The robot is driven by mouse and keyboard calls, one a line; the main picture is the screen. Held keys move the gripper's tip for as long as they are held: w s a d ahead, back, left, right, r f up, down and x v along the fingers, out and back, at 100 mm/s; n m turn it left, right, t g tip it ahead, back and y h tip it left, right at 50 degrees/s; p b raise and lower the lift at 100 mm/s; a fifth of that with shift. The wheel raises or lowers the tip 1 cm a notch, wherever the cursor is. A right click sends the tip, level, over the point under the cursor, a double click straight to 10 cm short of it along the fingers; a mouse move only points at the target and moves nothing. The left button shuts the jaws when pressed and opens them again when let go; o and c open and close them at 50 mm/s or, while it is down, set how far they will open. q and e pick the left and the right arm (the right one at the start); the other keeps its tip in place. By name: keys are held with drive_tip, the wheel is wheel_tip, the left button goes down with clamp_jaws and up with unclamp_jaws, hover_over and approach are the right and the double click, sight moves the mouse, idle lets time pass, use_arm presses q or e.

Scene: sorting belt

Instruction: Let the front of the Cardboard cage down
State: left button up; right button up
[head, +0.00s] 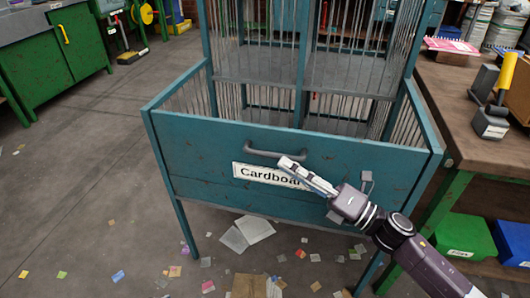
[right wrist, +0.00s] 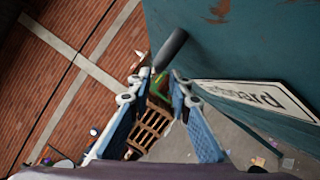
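The Cardboard cage is a teal metal frame with wire-bar sides. Its front panel (head: 210,150) stands upright, with a grey bar handle (head: 262,153) near its upper edge and a white "Cardboard" label (head: 258,174) below. My right gripper (head: 288,166) is in front of the panel, just below the handle, and covers the label's right end. In the right wrist view, my right gripper (right wrist: 160,76) has its two fingers apart with nothing held between them. The handle (right wrist: 171,48) shows just beyond the fingertips. My left gripper is out of view.
A wooden workbench (head: 455,105) with tools stands close on the right, with green (head: 464,236) and blue (head: 513,240) bins below. Paper scraps (head: 247,233) litter the floor under and before the cage. The floor at left (head: 90,170) is mostly clear, with a green cabinet (head: 60,60) behind.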

sight(270, 155)
drive_tip(key=x, duration=0.6)
drive_tip(key=shift+a, duration=0.1)
clamp_jaws()
